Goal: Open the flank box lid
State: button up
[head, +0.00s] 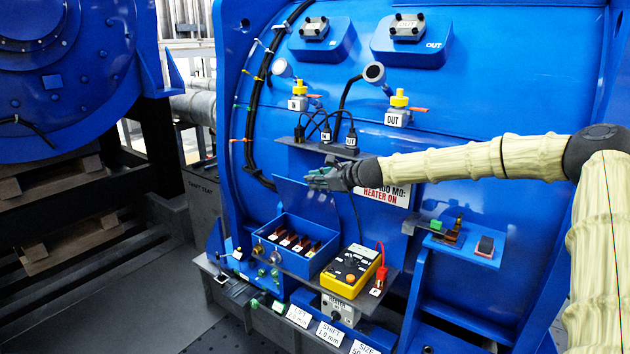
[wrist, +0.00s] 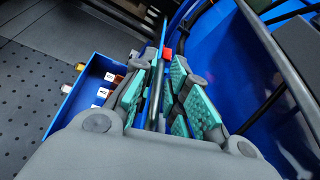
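The flank box (head: 270,243) is a blue open-topped box low on the motor's side. Brown terminals with white labels show inside it, so its top is uncovered. A blue plate, seemingly its lid (head: 290,191), stands raised behind the box, partly hidden by my gripper. My gripper (head: 318,180) is above the box at this plate. In the wrist view the teal-padded fingers (wrist: 163,100) are spread, with a thin, dark upright edge and a red piece (wrist: 167,53) between them. Gaps show beside the edge; contact is unclear. The box (wrist: 88,88) lies to the left there.
A yellow meter (head: 350,272) with a red plug (head: 381,277) stands right of the box. Black cables (head: 350,95) hang above near a shelf (head: 305,143). A bracket shelf (head: 470,243) holds small parts at right. Open floor (head: 150,315) lies to the left.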

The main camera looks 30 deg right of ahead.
jog(key=shift+o, duration=0.6)
jog(key=shift+s+d+r, duration=0.15)
jog(key=shift+s+r, duration=0.1)
jog(key=shift+s, duration=0.1)
jog(key=v, duration=1.1)
jog(key=shift+d+f, duration=0.15)
jog(key=shift+f, duration=0.05)
dwell(0.4)
